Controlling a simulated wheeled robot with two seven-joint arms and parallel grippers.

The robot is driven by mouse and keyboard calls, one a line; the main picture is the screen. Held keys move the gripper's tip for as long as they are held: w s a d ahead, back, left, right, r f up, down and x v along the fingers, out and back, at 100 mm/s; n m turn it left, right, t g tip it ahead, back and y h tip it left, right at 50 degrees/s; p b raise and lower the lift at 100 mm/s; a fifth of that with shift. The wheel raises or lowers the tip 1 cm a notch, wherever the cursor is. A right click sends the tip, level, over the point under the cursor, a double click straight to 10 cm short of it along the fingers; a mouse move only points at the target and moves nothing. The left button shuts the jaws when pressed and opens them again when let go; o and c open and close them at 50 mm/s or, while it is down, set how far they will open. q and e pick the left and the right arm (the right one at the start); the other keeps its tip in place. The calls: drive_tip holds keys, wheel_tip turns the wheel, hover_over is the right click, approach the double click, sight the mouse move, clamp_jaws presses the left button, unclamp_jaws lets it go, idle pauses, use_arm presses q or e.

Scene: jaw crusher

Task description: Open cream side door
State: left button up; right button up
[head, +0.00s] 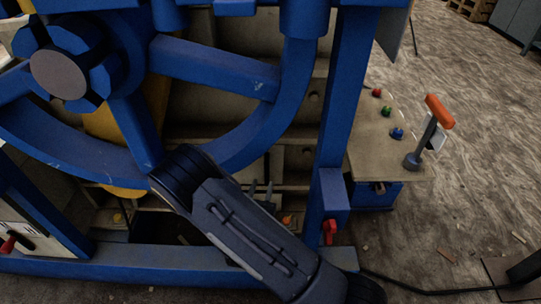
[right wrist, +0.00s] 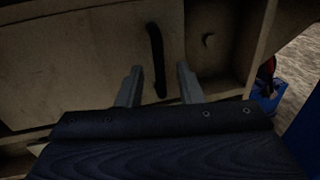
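The cream side door (right wrist: 80,55) fills the left and middle of the right wrist view. A dark upright bar handle (right wrist: 155,50) is on it near its right edge. My right gripper (right wrist: 160,68) is open, its two grey fingers pointing at the door. The lower part of the handle shows between the fingers, with a gap on each side; I cannot tell how deep the fingers reach. In the head view the right gripper's fingertips (head: 262,189) just show behind my own arm. The flywheel and my arm hide most of the door there. My left gripper is not in view.
A blue spoked flywheel (head: 215,68) stands in front of the cream body. A blue frame post (head: 343,110) is to the right. A control box (head: 385,150) with coloured buttons and an orange-handled lever (head: 439,112) sits beyond it.

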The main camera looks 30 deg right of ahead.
sight(266, 171)
drive_tip(key=b+x, duration=0.1)
drive_tip(key=x, duration=0.7)
drive_tip(key=shift+w+a, duration=0.15)
drive_tip(key=shift+w, duration=0.05)
drive_tip(key=shift+f, duration=0.1)
clamp_jaws()
